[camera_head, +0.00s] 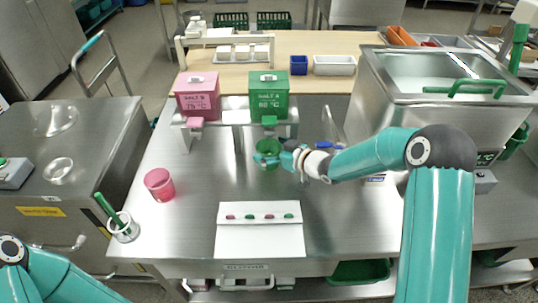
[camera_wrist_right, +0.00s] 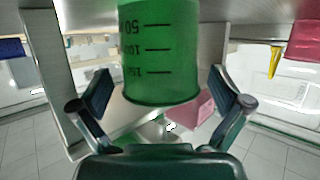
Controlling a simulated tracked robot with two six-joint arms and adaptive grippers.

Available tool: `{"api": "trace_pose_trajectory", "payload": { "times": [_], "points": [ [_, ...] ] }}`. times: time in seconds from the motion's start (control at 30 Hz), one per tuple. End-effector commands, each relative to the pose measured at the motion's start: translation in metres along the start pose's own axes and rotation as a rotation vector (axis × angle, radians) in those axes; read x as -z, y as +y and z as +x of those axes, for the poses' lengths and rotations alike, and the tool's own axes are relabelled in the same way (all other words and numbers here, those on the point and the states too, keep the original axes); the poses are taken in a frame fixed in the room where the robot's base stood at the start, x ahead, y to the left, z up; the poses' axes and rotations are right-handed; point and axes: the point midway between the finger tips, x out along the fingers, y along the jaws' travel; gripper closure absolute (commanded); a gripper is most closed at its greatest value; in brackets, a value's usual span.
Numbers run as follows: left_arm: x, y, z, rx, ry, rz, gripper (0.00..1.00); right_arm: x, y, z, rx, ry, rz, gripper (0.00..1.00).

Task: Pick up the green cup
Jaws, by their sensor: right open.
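The green cup (camera_head: 268,148) stands on the steel worktop under the spout of the green box (camera_head: 269,95), labelled MALT A. In the right wrist view the cup (camera_wrist_right: 160,55) is large, with its volume marks upside down. My right gripper (camera_head: 267,159) is open at the near side of the cup. In the wrist view its two fingers (camera_wrist_right: 162,98) are spread left and right of the cup, with gaps on both sides. The gripper partly hides the cup in the head view. My left gripper is out of view.
A pink cup (camera_head: 159,184) and a steel holder with a green-handled tool (camera_head: 123,227) stand at left. A white card (camera_head: 259,240) lies in front. A steel tank (camera_head: 430,108) stands at right.

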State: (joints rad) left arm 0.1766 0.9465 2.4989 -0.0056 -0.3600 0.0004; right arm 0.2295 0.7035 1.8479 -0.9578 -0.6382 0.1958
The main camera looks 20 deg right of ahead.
Motion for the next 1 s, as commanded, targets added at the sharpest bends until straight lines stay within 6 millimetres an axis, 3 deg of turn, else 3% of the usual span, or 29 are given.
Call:
{"api": "trace_pose_trajectory", "payload": {
  "times": [0.3, 0.7, 0.77, 1.0],
  "points": [
    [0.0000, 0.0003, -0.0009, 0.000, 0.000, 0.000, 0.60, -0.0004, -0.0003, 0.0078, 0.000, -0.001, -0.001, 0.00],
    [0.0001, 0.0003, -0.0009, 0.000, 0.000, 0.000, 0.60, -0.0002, -0.0008, 0.0079, 0.001, -0.001, -0.001, 0.65],
    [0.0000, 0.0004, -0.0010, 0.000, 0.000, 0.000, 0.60, 0.0004, -0.0008, 0.0079, 0.001, 0.000, -0.001, 0.72],
    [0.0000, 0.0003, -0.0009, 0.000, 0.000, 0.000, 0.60, 0.0008, -0.0010, 0.0081, 0.002, 0.000, -0.001, 0.72]
  ]
}}
